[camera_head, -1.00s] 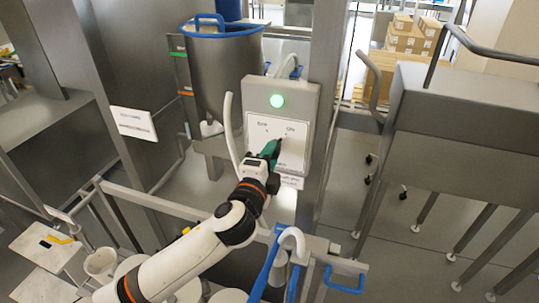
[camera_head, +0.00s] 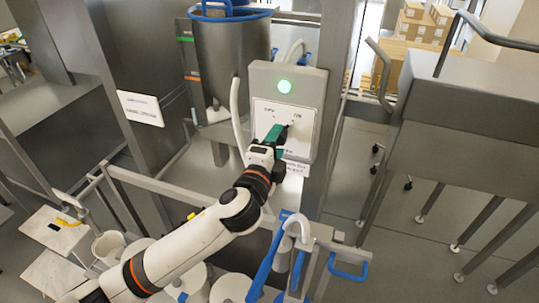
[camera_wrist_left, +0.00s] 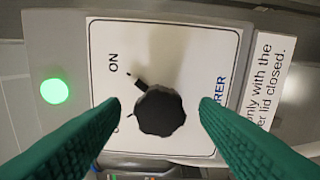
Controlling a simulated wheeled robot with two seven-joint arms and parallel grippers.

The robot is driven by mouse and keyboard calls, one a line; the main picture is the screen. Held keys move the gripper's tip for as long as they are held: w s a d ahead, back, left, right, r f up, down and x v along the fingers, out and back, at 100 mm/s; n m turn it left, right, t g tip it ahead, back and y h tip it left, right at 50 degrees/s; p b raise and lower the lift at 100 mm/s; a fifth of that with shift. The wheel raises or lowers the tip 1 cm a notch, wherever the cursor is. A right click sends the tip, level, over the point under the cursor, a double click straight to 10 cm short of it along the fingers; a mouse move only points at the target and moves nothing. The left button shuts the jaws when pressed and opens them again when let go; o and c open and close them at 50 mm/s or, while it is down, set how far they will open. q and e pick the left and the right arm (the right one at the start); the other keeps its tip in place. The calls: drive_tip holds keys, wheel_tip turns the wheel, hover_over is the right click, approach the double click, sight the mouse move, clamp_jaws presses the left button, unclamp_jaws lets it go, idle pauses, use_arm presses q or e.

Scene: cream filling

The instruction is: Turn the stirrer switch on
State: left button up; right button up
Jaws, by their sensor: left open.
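The stirrer switch is a black rotary knob (camera_wrist_left: 160,110) on a white panel face (camera_wrist_left: 185,55). In the left wrist view it sits between the two green fingers of my open left gripper (camera_wrist_left: 160,108), with gaps on both sides. A short black mark lies between the knob and the ON label (camera_wrist_left: 113,62); I cannot tell if it is a pointer. The left finger hides the opposite label. In the head view my left gripper (camera_head: 277,136) is at the front of the control box (camera_head: 318,95), mostly covering the knob. My right gripper is out of view.
A green lamp (camera_head: 284,86) glows above the panel. A steel hopper (camera_head: 232,60) with a blue rim stands behind it. Metal rails (camera_head: 165,188) and a blue handle (camera_head: 348,268) lie in front. A steel machine (camera_head: 460,120) stands at right.

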use_arm(q)
drive_tip(key=b+v, duration=0.3)
drive_tip(key=v, duration=0.8)
drive_tip(key=shift+s, duration=0.25)
drive_tip(key=shift+a, duration=0.1)
